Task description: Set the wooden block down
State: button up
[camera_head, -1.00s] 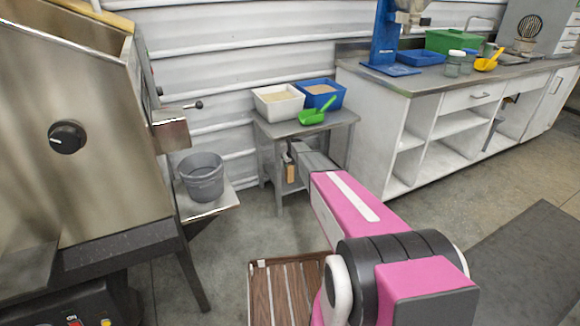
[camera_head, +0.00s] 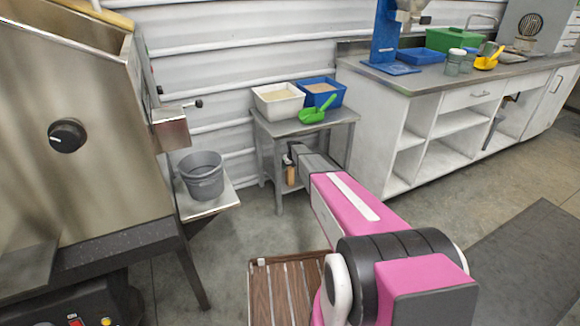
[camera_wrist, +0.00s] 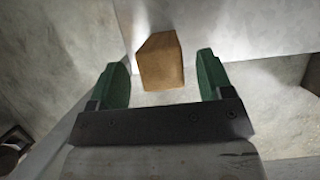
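The wooden block (camera_wrist: 160,62) is a plain brown piece in the wrist view, just past and between the two green fingertips of my gripper (camera_wrist: 163,72). A gap shows on each side of it, so the fingers are open and apart from it. In the head view the wooden block (camera_head: 291,175) is a small tan piece at the end of my arm, in front of the small grey table. My gripper is mostly hidden there by the arm. What lies under the block is hard to tell.
The small grey table (camera_head: 335,118) carries a white bin (camera_head: 278,103), a blue bin (camera_head: 322,95) and a green scoop (camera_head: 316,112). A grey bucket (camera_head: 202,178) stands left, beside the steel hopper (camera_head: 100,130). A white counter (camera_head: 440,135) stands right. A slatted wooden surface (camera_head: 285,290) is below.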

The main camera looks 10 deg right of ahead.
jog(key=shift+r, duration=0.1)
jog(key=shift+r, duration=0.15)
jog(key=shift+v, duration=0.9)
jog(key=s+d, duration=0.3)
jog(key=s, duration=0.9)
jog(key=s+a+r+n+g, duration=0.1)
jog(key=s+r+n, duration=0.6)
jog(key=s+n, duration=0.3)
jog(key=s+a+r+n+g+h, duration=0.1)
jog(key=s+r+n+g, duration=0.1)
jog(key=s+r+n, duration=0.5)
jog(key=s+a+r+n+g, duration=0.1)
jog(key=s+r+n, duration=0.6)
jog(key=s+n, duration=0.8)
jog(key=s, duration=0.9)
jog(key=shift+a, duration=0.25)
jog(key=shift+s+r, duration=0.1)
